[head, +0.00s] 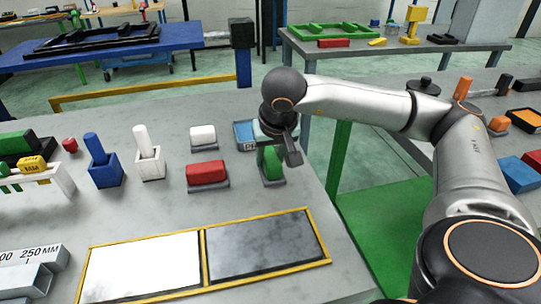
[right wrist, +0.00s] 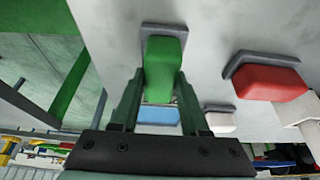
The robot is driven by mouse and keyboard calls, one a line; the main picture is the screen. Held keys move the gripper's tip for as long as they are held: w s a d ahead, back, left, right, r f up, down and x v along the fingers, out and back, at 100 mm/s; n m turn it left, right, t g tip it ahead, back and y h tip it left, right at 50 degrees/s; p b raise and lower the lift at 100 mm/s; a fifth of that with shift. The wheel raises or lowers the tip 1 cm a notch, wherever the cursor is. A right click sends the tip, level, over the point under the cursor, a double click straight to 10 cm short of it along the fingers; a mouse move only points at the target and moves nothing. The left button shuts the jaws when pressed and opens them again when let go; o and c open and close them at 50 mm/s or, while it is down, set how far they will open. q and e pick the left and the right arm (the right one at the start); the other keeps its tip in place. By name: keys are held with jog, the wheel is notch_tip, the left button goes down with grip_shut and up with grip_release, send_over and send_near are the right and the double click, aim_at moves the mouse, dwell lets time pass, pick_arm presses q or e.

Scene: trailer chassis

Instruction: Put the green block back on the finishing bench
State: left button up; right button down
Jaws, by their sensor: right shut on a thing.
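The green block (head: 272,166) is at the grey pad (head: 273,182) near the right edge of the grey bench (head: 330,285). My right gripper (head: 274,155) comes down over it from above and is shut on it. In the right wrist view the green block (right wrist: 163,65) sits between the two fingertips (right wrist: 160,82), over the grey pad (right wrist: 178,27). I cannot tell whether its underside touches the pad. My left gripper is not in view.
A red block (head: 206,172) and a white block (head: 203,134) rest on pads to the left. A yellow-framed two-panel board (head: 150,266) lies in front. Blue and white holders (head: 105,172) stand further left.

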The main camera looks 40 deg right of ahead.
jog(key=shift+c, duration=2)
grip_release()
jog(key=shift+a+r+p, duration=0.1)
jog(key=shift+r+p, duration=0.25)
jog(key=shift+r, duration=0.05)
jog(key=p+v, duration=0.1)
jog(key=v, duration=1)
jog(key=shift+s+r, duration=0.2)
jog(key=shift+s, duration=0.05)
